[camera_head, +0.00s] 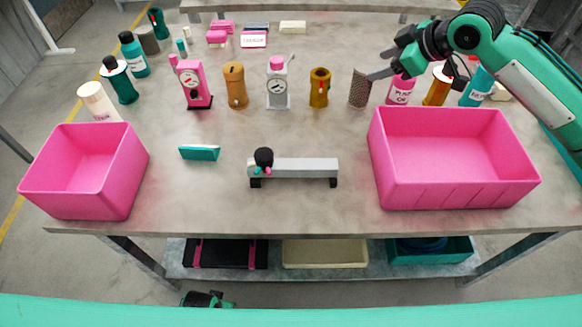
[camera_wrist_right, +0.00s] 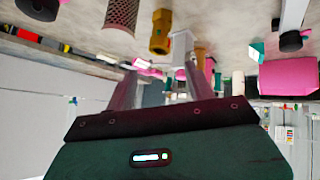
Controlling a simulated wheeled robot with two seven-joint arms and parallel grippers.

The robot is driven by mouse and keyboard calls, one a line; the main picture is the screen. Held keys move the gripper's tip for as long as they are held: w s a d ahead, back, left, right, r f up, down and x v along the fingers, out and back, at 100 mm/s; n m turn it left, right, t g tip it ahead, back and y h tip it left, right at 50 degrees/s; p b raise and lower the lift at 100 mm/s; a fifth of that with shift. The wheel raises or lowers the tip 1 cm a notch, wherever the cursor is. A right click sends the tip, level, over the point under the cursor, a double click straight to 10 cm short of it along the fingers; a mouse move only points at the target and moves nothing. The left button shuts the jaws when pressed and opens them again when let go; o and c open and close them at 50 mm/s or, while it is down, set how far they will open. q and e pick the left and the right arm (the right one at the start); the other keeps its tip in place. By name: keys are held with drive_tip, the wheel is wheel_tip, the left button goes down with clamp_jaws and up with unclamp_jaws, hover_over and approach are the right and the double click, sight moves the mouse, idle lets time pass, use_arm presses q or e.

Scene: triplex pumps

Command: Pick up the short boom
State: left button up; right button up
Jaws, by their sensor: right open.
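No label marks the short boom. The likeliest match is a grey bar (camera_head: 305,168) on two black feet, lying level at the front middle of the table. Its left end carries a black round knob (camera_head: 264,157) with small teal and pink parts. The grey bar (camera_wrist_right: 293,14) also shows at the upper right of the right wrist view. My right gripper (camera_head: 378,64) is open and empty, above the back right of the table, near a perforated brown cylinder (camera_head: 360,88). Its fingers (camera_wrist_right: 158,80) reach up the wrist view with nothing between them. My left gripper is out of view.
Pink bins stand at left (camera_head: 88,208) and right (camera_head: 455,200). A small teal block (camera_head: 200,153) lies left of the bar. Behind stand a pink gauge unit (camera_head: 192,85), a grey gauge unit (camera_head: 278,85), brass cylinders (camera_head: 236,85) and bottles (camera_head: 117,80). Table around the bar is clear.

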drive_tip(key=s+a+f+n+g, duration=0.3)
drive_tip(key=s+a, duration=0.4)
drive_tip(key=n+g+h, duration=0.2)
drive_tip(key=g, duration=0.1)
approach(315, 163)
drive_tip(key=x, duration=0.6)
drive_tip(key=shift+s, duration=0.1)
drive_tip(key=shift+x, duration=3)
drive_tip(key=shift+r, duration=0.15)
clamp_jaws()
